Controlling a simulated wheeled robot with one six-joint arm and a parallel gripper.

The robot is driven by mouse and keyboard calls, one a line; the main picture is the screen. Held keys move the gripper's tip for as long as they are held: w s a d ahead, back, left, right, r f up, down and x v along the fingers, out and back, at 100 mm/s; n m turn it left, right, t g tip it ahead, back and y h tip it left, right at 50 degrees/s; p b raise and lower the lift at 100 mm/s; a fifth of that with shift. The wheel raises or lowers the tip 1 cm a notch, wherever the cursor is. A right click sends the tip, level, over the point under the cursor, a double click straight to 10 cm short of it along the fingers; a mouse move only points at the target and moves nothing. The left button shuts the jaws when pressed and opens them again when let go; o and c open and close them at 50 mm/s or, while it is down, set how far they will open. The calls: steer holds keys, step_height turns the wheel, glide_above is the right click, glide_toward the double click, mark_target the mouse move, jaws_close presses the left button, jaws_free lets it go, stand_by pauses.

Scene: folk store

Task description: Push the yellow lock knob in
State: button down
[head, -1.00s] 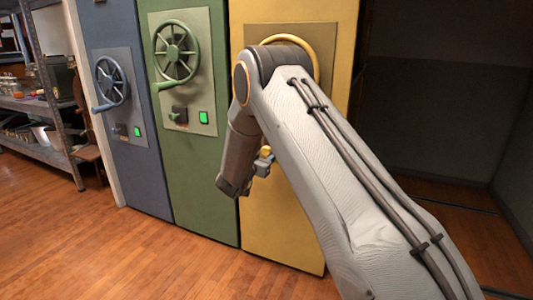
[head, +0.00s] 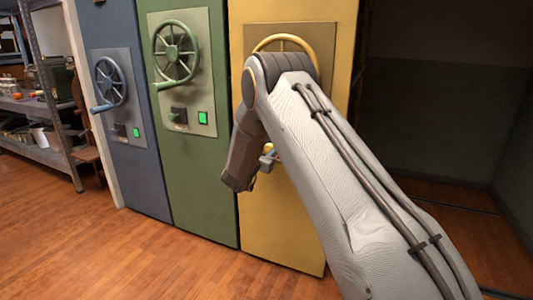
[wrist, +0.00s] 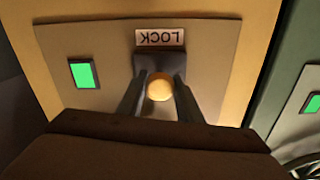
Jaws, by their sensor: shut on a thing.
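The yellow lock knob (wrist: 160,88) is in the middle of the wrist view, on a dark square mount on the yellow unit's panel. My gripper (wrist: 160,101) has one finger on each side of the knob and is shut on it. The LOCK label (wrist: 161,38) shows upside down beyond the mount. In the head view my gripper (head: 268,160) is at the yellow panel, and my arm covers most of the lock. How deep the knob sits cannot be told.
A green light (wrist: 84,73) is lit on the same panel. The yellow wheel (head: 290,42) is partly behind my arm. The green wheel (head: 175,53) and blue wheel (head: 110,80) are on doors to the left. The wooden floor in front is clear.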

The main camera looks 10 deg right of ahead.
steer(key=c, duration=1.7)
jaws_free()
steer(key=shift+d, duration=0.1)
steer(key=o, duration=0.4)
steer(key=shift+w+d, duration=0.1)
steer(key=shift+d, duration=0.05)
steer(key=shift+o, duration=0.2)
steer(key=shift+a, duration=0.2)
steer(key=shift+s+a, duration=0.25)
steer(key=shift+s, duration=0.05)
steer(key=p+v, duration=0.1)
steer(key=v, duration=0.6)
